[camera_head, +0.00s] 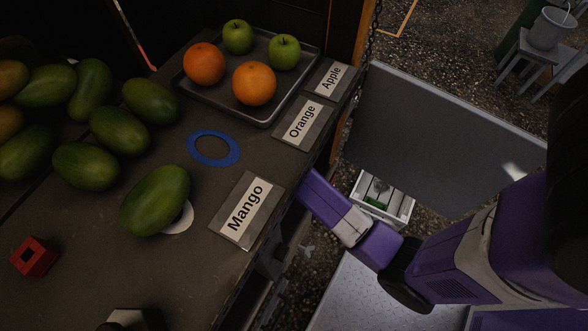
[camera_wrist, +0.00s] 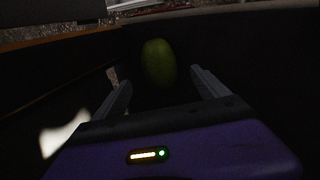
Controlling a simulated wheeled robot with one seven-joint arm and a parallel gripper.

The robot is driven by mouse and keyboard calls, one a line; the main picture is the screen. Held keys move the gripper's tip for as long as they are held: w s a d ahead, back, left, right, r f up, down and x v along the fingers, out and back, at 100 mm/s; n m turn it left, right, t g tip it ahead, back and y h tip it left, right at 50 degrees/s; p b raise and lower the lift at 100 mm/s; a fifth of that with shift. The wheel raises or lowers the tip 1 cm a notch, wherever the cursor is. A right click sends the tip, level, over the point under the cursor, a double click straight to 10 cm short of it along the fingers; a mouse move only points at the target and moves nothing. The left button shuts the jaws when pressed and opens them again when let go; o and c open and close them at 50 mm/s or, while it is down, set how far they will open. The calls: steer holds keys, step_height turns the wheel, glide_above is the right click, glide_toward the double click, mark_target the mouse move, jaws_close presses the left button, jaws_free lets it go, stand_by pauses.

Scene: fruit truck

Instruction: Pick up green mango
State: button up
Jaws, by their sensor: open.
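In the wrist view, my gripper (camera_wrist: 154,82) is open, with a finger on each side. A green mango (camera_wrist: 158,62) shows upright in the picture, between and just beyond the fingertips; I cannot tell if anything touches it. The space around it is very dark. In the head view, my purple arm reaches left to the truck counter's edge, and its end is hidden there. Several green mangoes (camera_head: 118,130) lie piled on the counter at the left. One green mango (camera_head: 155,201) lies apart, partly over a white disc (camera_head: 180,219), beside the Mango sign (camera_head: 247,210).
A grey tray (camera_head: 222,98) holds two oranges (camera_head: 254,83) and two green apples (camera_head: 284,51). A blue ring (camera_head: 213,149) and a red block (camera_head: 35,257) lie on the counter (camera_head: 95,215). A white crate (camera_head: 397,211) stands below, right of the counter.

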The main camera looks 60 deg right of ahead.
steer(key=x, duration=0.7)
steer(key=shift+s+d, duration=0.1)
steer(key=shift+d, duration=0.05)
steer(key=c, duration=1)
steer(key=shift+c, duration=0.2)
